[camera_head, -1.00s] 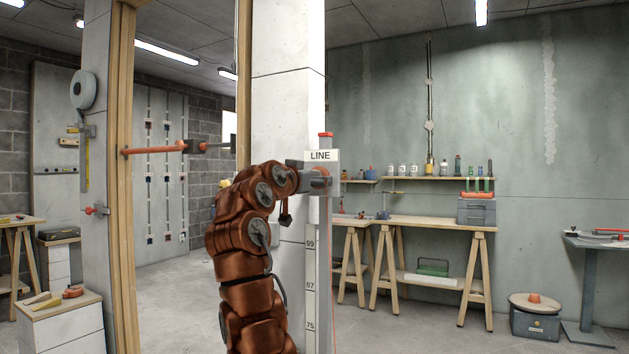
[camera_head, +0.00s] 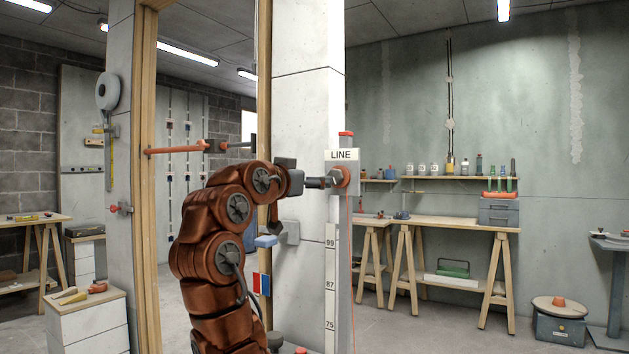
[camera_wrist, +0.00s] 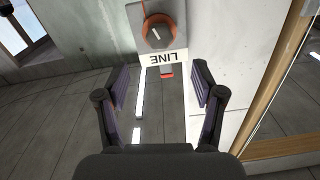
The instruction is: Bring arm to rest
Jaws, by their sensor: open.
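My copper-coloured arm (camera_head: 208,225) is raised and bent in the head view. My gripper (camera_head: 322,183) is at its end, close to the front of the LINE box. The wrist view shows my gripper (camera_wrist: 160,78) open and empty, with dark fingers spread apart. The LINE box (camera_head: 342,158) stands on a grey post and carries a round knob with an orange-red ring (camera_head: 340,177). In the wrist view the knob (camera_wrist: 158,31) and the upside-down LINE label (camera_wrist: 167,58) show beyond the fingertips; the knob is not between them.
A pale pillar (camera_head: 308,100) stands behind the gripper, with a timber-framed opening to the left. A numbered scale strip (camera_head: 330,285) runs below the LINE box. A workbench (camera_head: 455,223) stands back right. A white cabinet (camera_head: 92,320) is front left. Open floor shows at right.

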